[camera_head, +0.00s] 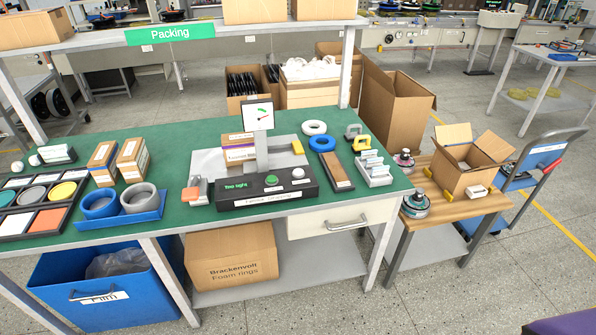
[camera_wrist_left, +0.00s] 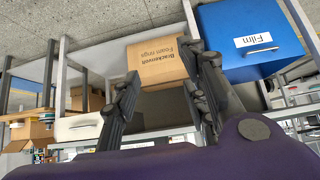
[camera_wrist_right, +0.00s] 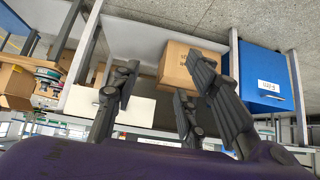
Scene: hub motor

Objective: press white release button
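The white button (camera_head: 298,173) sits on top of a black control box (camera_head: 245,199) on the green workbench, right of a green button (camera_head: 271,180). The box front shows green text that seems to read "Too light". A scale with a dial display (camera_head: 258,115) stands behind the box. My left gripper (camera_wrist_left: 167,80) is open and empty in the left wrist view. My right gripper (camera_wrist_right: 160,82) is open and empty in the right wrist view. Neither gripper shows in the head view, and both are apart from the button.
Blue and white rings (camera_head: 322,143), a brown-topped block (camera_head: 337,172) and a grey-orange device (camera_head: 196,190) lie around the box. A wooden side table (camera_head: 455,208) with an open carton stands right.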

